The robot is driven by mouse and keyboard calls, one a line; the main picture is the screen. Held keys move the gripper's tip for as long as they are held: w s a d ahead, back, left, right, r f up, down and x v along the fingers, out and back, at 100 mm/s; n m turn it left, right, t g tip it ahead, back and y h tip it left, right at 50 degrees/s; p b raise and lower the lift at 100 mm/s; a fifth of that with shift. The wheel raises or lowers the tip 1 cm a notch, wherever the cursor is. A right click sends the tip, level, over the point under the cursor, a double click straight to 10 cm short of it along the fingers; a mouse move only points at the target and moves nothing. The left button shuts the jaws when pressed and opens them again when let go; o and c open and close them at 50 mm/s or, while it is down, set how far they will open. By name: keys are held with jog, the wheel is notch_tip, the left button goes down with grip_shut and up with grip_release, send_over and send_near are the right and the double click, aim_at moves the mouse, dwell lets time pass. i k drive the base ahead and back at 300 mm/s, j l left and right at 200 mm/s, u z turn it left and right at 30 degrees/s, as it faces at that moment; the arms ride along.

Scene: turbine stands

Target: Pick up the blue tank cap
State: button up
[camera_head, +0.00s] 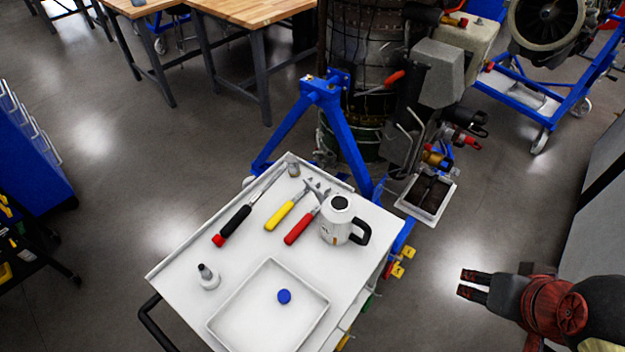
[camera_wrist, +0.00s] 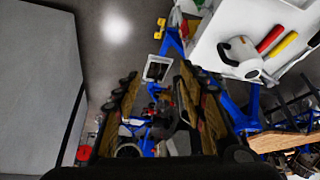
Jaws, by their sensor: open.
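The blue tank cap (camera_head: 284,296) lies in a shallow white tray (camera_head: 222,324) on a white cart (camera_head: 180,263), in the head view. My gripper (camera_head: 466,283) is at the lower right of the head view, off to the right of the cart, with its two dark fingers apart and nothing between them. In the wrist view, my gripper's fingers (camera_wrist: 165,88) frame the floor and the blue stand; the cap is not visible there.
On the cart stand a white jug (camera_head: 338,222) with a black handle, a small white bottle (camera_head: 208,277), and red, yellow and black-handled tools (camera_head: 287,210). A turbine on a blue stand (camera_head: 335,120) is behind. Open floor (camera_head: 500,200) lies right of the cart.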

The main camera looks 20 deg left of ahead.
aim_at(284, 296)
jog(key=k+l+u, duration=0.1)
jog(key=u, duration=1.65)
jog(key=z, duration=1.7)
jog(key=u, duration=1.7)
